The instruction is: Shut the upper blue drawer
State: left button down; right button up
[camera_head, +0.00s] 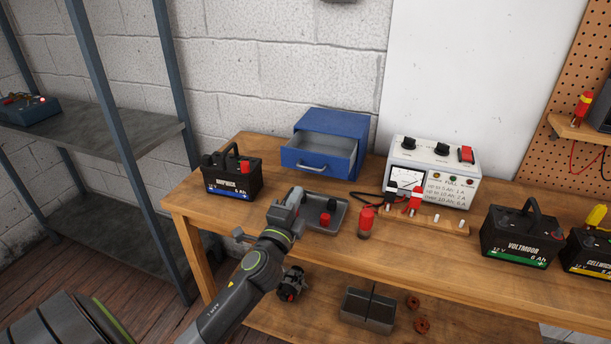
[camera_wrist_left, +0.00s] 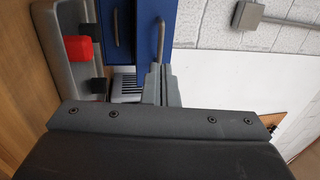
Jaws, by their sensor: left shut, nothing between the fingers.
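The blue drawer cabinet (camera_head: 345,122) stands at the back of the wooden bench. Its upper drawer (camera_head: 303,165) is pulled out toward me and its inside looks empty. The drawer front with its grey bar handle also shows in the left wrist view (camera_wrist_left: 168,22). A lower blue front (camera_wrist_left: 118,22) lies beside it in that view. My left gripper (camera_head: 296,196) is shut and empty, in front of the drawer and a little below its front in the head view. In the left wrist view its fingers (camera_wrist_left: 160,88) point toward the drawer front; I cannot tell whether they touch. My right gripper is not in view.
A grey tray (camera_head: 341,222) with red and black pieces lies just right of my left gripper. A black battery (camera_head: 232,180) stands left of the cabinet, a white meter box (camera_head: 440,172) right of it. A red-capped cylinder (camera_head: 366,224) stands near the bench front.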

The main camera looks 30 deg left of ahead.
pick_arm(q)
send_near(315, 164)
jog(key=shift+w+a+r+p, duration=0.2)
jog(key=shift+w+a+r, duration=0.05)
jog(key=shift+w+r, duration=0.35)
jog(key=shift+w+a+r+p, duration=0.2)
jog(key=shift+w+r, duration=0.25)
jog(key=shift+w, duration=0.2)
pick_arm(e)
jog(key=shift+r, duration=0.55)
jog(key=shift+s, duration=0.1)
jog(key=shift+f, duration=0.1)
